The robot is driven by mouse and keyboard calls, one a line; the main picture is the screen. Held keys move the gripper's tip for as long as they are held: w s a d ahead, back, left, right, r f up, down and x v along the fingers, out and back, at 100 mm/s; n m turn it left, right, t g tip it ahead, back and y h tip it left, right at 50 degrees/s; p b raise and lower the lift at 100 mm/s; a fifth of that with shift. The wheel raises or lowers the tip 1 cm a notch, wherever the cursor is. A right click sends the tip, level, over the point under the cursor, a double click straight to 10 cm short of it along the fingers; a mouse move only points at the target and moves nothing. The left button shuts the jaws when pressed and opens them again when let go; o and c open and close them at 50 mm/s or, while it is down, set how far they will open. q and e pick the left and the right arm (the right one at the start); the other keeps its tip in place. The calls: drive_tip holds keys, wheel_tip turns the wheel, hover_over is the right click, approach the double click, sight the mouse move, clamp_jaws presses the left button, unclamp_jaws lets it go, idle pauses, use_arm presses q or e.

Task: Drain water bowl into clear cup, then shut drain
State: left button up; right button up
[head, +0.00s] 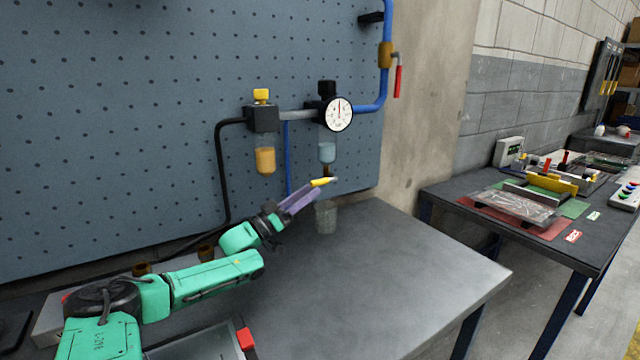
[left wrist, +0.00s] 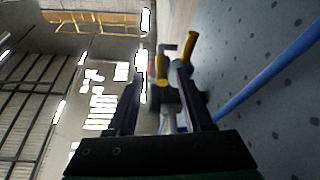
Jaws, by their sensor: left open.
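The water bowl (head: 327,150) is a clear bowl with bluish water, hanging under the black regulator with the round gauge. A small brass-coloured drain (head: 326,170) shows at its bottom. The clear cup (head: 326,218) stands upright on the bench below the drain. My left gripper (head: 309,190) reaches from the left, at a height between bowl and cup. It is open; a yellow piece (head: 321,182) shows at its fingertips, and I cannot tell whether they touch it. In the left wrist view, yellow parts (left wrist: 190,47) show beyond the fingers. My right gripper is not in view.
An amber-filled bowl (head: 265,160) hangs left of the water bowl. A blue pipe (head: 387,25) with a red-handled valve (head: 398,80) runs up the pegboard. The grey bench (head: 400,270) is clear at the front right. A second table (head: 450,190) with parts stands right.

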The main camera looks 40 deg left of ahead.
sight(324, 181)
use_arm(q)
drive_tip(key=x, duration=0.5)
drive_tip(key=shift+w+a, duration=0.1)
drive_tip(key=shift+w, duration=0.1)
drive_tip(key=shift+w+r, duration=0.1)
drive_tip(key=shift+w, duration=0.35)
drive_tip(key=shift+c, duration=0.3)
clamp_jaws()
idle(0.7)
